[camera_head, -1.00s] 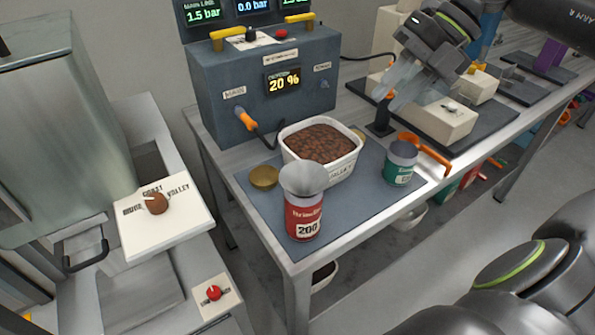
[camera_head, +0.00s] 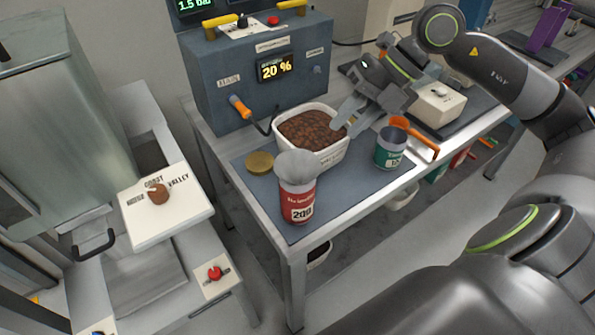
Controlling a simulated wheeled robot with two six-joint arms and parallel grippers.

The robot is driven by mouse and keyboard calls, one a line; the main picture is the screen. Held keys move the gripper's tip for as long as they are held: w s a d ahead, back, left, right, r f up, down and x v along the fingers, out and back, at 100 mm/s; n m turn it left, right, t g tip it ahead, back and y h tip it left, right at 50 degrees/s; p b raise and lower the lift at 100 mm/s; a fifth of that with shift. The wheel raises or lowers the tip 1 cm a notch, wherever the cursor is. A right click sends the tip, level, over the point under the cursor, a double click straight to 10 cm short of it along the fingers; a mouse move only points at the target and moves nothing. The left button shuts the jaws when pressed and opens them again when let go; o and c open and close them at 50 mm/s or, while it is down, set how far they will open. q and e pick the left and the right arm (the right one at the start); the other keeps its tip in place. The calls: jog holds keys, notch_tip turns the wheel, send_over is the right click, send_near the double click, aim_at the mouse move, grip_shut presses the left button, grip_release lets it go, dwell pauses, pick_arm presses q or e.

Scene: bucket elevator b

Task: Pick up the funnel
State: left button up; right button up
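A grey, rounded cone-like piece that looks like the funnel (camera_head: 297,165) sits on top of a red can (camera_head: 298,203) marked 200, near the front corner of the table. My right gripper (camera_head: 344,126) is above the right rim of a white tub (camera_head: 321,158) of brown pellets, behind and to the right of the funnel. Its fingers look spread, with nothing seen between them. It is apart from the funnel. My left gripper is not in view.
A green can (camera_head: 390,148) stands right of the tub, beside an orange hooked piece (camera_head: 415,136). A brass lid (camera_head: 260,162) lies left of the tub. A dark control box (camera_head: 225,80) stands behind. A white-topped panel (camera_head: 165,212) is at left.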

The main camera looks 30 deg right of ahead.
jog(key=shift+s+x, duration=0.3)
jog(key=shift+x, duration=1.45)
jog(key=p, duration=0.1)
send_near(297, 179)
jog(key=shift+s+x, duration=0.2)
jog(key=shift+x, duration=1)
jog(key=shift+s, duration=0.3)
grip_shut()
